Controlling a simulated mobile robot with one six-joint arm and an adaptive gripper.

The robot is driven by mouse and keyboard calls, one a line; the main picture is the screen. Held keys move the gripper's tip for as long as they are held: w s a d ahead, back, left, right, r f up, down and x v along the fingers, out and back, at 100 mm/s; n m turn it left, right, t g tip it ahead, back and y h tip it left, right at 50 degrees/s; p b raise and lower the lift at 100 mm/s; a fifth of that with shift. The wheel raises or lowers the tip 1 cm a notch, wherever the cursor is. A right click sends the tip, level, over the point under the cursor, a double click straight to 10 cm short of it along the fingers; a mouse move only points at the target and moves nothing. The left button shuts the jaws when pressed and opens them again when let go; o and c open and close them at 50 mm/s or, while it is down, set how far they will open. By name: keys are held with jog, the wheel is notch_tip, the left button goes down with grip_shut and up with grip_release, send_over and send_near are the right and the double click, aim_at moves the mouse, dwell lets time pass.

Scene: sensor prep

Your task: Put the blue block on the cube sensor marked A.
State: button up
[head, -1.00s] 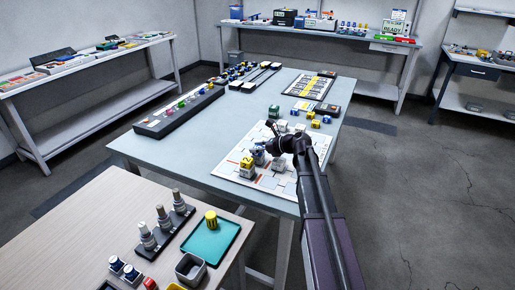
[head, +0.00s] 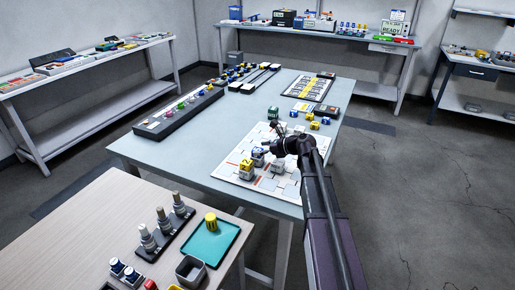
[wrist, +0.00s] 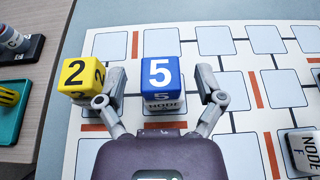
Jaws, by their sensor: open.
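The blue block (wrist: 160,77), with a white 5, sits on a grey cube sensor (wrist: 163,106) labelled NODE in the wrist view. That sensor's letter is hidden. The block also shows small in the head view (head: 257,153). Another cube sensor (wrist: 304,148) stands at the lower right of the wrist view, marked NODE with a letter that looks like F. I cannot make out a sensor marked A.
A yellow block (wrist: 80,75) marked 2 is close beside my left finger. A white board (wrist: 225,150) with pale squares and orange bars lies underneath. A teal tray (head: 211,242) is on the nearer table. A long dark rack (head: 180,113) stands farther left.

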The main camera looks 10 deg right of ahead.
jog(key=p+v, duration=0.3)
jog(key=v, duration=0.7)
